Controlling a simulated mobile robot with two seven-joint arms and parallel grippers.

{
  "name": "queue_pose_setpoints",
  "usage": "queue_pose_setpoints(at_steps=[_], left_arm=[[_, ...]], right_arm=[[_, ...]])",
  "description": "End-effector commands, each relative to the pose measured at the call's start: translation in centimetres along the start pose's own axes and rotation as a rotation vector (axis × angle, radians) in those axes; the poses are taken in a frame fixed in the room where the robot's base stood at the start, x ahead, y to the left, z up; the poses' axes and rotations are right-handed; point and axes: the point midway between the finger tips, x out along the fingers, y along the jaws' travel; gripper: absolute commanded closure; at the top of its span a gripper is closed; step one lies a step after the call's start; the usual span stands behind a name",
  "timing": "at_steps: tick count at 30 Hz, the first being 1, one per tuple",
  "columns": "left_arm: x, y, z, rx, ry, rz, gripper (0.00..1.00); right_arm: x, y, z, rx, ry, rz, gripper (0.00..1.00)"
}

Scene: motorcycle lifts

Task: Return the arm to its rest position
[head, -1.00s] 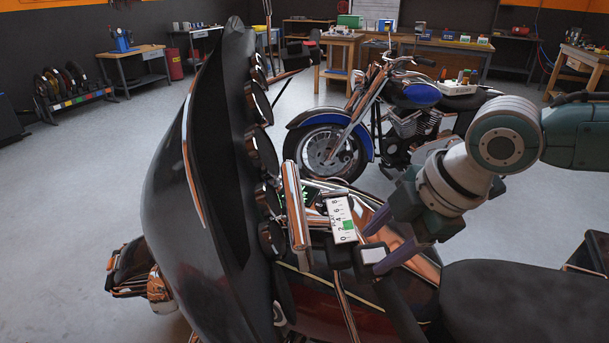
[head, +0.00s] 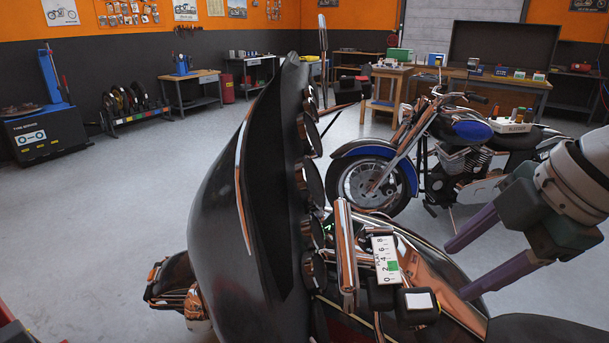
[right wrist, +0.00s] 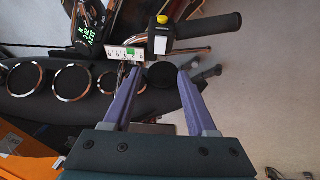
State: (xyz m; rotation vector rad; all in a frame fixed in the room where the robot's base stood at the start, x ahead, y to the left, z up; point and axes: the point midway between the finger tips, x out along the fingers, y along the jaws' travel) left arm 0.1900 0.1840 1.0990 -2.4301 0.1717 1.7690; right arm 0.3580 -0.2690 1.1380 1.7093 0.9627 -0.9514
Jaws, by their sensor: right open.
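My right gripper (head: 458,270) is open and empty at the right of the head view, its two purple fingers pointing left. It is apart from the handlebar controls of the near black motorcycle (head: 215,190). The scale panel, numbered with a green mark, also shows in the head view (head: 385,258). My left gripper is not in view.
The near motorcycle's fairing and seat (head: 540,328) lie close around the right gripper. A blue and black motorcycle (head: 470,135) stands behind. Workbenches (head: 500,82) line the back wall. The grey floor at the left (head: 100,230) is clear.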

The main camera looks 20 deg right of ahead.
Motion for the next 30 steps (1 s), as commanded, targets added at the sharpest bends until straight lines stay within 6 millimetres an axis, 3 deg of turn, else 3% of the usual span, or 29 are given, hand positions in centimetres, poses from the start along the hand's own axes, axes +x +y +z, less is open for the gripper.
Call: queue_pose_setpoints(at_steps=[5, 10, 13, 16, 19, 26, 27, 30], left_arm=[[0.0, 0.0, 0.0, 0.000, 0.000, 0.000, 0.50], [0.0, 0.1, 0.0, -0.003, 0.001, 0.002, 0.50], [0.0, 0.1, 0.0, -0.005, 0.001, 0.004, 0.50], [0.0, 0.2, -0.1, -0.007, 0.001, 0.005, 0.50], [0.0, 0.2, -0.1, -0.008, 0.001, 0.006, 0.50], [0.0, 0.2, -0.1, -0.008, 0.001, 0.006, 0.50], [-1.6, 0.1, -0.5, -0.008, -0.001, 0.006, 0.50], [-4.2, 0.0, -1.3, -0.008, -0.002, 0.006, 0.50]], right_arm=[[1.1, -2.0, -1.9, 0.005, 0.026, -0.027, 0.43], [2.9, -8.6, -8.2, 0.125, 0.098, -0.074, 0.43], [2.6, -11.5, -10.3, 0.310, 0.105, -0.062, 0.43], [1.9, -13.2, -10.3, 0.509, 0.073, -0.038, 0.43], [1.1, -14.7, -9.1, 0.707, 0.015, -0.013, 0.43], [-1.6, -19.0, -4.2, 1.145, -0.199, 0.055, 0.43], [-3.2, -18.4, -4.4, 1.157, -0.208, 0.064, 0.43], [-5.6, -17.2, -5.2, 1.143, -0.203, 0.064, 0.43]])
